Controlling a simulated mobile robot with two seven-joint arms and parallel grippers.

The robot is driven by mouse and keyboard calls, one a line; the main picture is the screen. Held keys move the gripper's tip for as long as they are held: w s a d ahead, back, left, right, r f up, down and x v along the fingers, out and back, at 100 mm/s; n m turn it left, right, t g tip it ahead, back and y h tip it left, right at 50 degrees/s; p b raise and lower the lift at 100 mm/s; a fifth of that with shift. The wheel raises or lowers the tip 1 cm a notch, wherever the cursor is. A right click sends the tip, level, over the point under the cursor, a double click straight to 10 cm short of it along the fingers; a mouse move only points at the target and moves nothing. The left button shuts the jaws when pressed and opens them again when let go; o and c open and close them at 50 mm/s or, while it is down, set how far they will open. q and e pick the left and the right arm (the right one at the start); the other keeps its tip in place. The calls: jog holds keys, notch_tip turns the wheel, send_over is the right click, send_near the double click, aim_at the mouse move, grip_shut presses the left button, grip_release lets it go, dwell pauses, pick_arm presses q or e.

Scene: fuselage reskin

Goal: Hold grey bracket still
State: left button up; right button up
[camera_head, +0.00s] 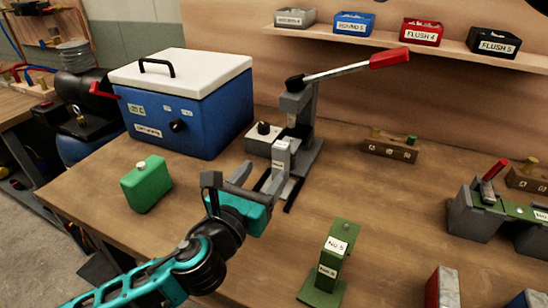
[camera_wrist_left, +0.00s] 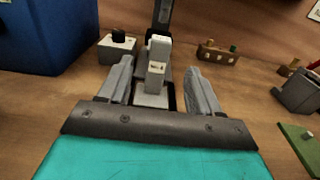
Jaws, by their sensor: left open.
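The grey bracket (camera_head: 280,156) is a small upright light-grey piece with a white label, standing at the foot of the lever press (camera_head: 297,110). My left gripper (camera_head: 254,177) is in front of it, with its jaws open towards it. In the left wrist view the bracket (camera_wrist_left: 156,73) shows between the two grey fingers, with a gap on each side. It looks a little beyond or level with the fingertips; I cannot tell exactly. No finger visibly touches it. My right gripper is not in view.
A blue box with a white lid (camera_head: 185,115) stands at the back left, with a green canister (camera_head: 146,185) before it. A green stand (camera_head: 328,265) is at the front right. The press's red-handled lever (camera_head: 388,59) reaches up right. A shelf (camera_head: 400,42) holds labelled bins.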

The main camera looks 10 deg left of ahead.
aim_at(278, 154)
pick_arm(q)
jog(key=x, duration=1.1)
jog(key=shift+f, duration=0.1)
jog(key=shift+c, duration=0.4)
